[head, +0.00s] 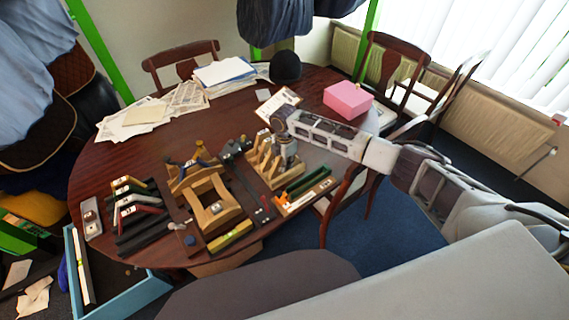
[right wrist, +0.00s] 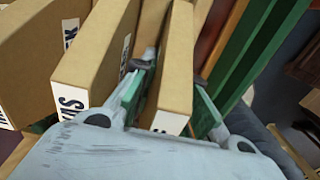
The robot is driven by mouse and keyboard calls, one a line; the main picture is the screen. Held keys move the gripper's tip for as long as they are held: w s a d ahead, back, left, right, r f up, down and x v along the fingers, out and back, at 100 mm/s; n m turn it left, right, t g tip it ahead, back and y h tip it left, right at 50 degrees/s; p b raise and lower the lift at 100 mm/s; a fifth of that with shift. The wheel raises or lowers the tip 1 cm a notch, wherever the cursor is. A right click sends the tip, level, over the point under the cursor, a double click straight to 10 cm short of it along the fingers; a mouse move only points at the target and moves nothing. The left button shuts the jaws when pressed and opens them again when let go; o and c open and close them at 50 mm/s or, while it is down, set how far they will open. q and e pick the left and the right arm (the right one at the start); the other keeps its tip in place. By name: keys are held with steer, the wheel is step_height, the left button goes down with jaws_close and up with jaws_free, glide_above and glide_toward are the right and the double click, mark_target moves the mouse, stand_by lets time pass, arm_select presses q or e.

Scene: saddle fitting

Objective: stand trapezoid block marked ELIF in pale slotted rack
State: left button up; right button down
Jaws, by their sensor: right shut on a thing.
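Several tan blocks (head: 265,158) stand side by side at the right of the table, under my right gripper (head: 288,160). In the right wrist view, my right gripper (right wrist: 168,100) is shut on one tan block (right wrist: 178,65), with a green pad on each side. Its white label is mostly hidden by the gripper, so I cannot read ELIF. A neighbouring tan block (right wrist: 95,60) carries a partly hidden label. I cannot make out the rack's slots or whether the held block is seated. My left gripper is not in view.
Green bars (head: 308,180) lie just right of the blocks. A tan frame (head: 207,213) and dark, red and green angled pieces (head: 135,205) stand to the left. A pink box (head: 348,99) and papers (head: 225,72) lie farther back.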

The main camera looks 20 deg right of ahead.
stand_by(0.6)
steer(key=c, duration=1.3)
jaws_free()
steer(key=shift+o, duration=0.3)
steer(key=o, duration=0.3)
steer(key=shift+r, duration=0.15)
steer(key=shift+r+p, duration=2.4)
steer(key=shift+p, duration=0.25)
steer(key=shift+r, duration=0.1)
